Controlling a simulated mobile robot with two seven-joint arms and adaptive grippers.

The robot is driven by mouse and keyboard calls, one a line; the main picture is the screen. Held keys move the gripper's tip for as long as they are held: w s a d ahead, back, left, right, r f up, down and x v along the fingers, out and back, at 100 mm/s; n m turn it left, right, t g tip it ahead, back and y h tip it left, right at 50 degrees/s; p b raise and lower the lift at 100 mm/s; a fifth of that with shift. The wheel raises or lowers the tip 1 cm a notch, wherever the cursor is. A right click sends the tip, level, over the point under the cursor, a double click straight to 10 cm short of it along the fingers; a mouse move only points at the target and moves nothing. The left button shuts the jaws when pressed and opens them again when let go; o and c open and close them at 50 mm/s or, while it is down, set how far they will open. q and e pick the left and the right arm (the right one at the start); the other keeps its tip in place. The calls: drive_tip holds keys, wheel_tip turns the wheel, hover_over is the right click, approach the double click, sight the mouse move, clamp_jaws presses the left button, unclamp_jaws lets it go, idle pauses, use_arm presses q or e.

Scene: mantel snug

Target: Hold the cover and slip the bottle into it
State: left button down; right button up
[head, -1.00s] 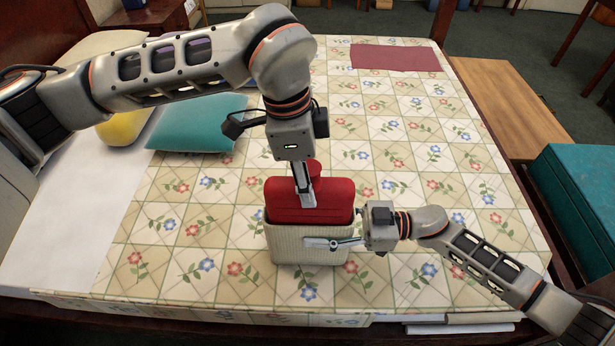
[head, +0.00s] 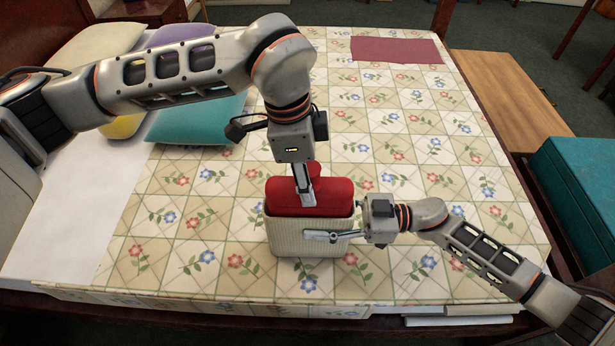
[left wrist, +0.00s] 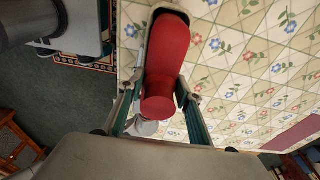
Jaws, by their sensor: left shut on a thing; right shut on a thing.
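The red bottle (head: 330,192) stands upright with its lower part inside the cream ribbed cover (head: 283,236). Its upper part shows above the cover's rim. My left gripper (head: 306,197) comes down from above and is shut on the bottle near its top. In the left wrist view the bottle (left wrist: 167,65) lies between the two fingers. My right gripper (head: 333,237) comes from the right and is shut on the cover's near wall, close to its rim. The bottle's lower part is hidden by the cover.
The cover stands on a bed with a floral quilt (head: 190,250). Teal (head: 200,118), yellow and purple cushions lie at the left. A maroon cloth (head: 396,50) lies at the far end. A wooden bench (head: 515,105) and a teal box (head: 580,185) stand right of the bed.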

use_arm(q)
drive_tip(key=shift+f, duration=2.15)
drive_tip(key=c, duration=1.3)
unclamp_jaws()
drive_tip(key=r, duration=0.4)
drive_tip(key=a+r, duration=0.1)
drive_tip(key=r, duration=0.7)
drive_tip(key=shift+a, duration=0.4)
drive_tip(key=shift+f, duration=0.1)
use_arm(e)
drive_tip(key=o, duration=1.2)
